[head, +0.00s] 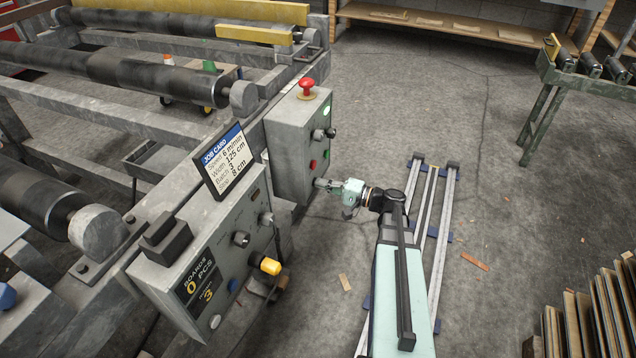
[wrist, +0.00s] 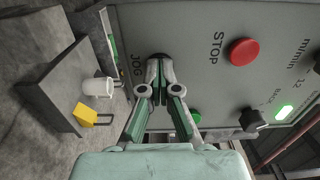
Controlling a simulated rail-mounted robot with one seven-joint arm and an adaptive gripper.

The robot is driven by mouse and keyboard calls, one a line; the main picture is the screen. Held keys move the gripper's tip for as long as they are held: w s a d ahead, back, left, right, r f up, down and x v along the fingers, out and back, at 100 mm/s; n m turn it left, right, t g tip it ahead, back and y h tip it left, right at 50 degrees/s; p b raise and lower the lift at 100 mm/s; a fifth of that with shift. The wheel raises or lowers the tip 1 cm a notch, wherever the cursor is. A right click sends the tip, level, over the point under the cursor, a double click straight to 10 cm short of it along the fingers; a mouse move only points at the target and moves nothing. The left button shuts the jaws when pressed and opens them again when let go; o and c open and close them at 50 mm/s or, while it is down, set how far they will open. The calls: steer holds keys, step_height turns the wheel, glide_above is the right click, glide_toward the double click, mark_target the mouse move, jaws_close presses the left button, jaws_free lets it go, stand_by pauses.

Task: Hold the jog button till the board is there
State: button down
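The grey control box (head: 290,150) stands at the machine's side. In the wrist view its panel (wrist: 190,60) carries the word JOG beside a dark round button (wrist: 158,57), mostly hidden behind my fingertips. My gripper (head: 322,184) is at the lower part of this panel in the head view. In the wrist view my gripper (wrist: 160,72) has its fingertips drawn together over the jog button, with nothing visible held. I cannot tell whether they press it. I cannot pick out the board on the machine.
A red STOP button (wrist: 244,52), a black knob (wrist: 252,120) and a lit green lamp (wrist: 285,112) share the panel. A red mushroom button (head: 307,84) tops the box. The job card (head: 224,162) and a counter reading 0 (head: 193,285) are nearby. Dark rollers (head: 150,75) lie left.

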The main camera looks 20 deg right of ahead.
stand_by(0.4)
steer(key=v, duration=0.7)
steer(key=shift+b, duration=0.3)
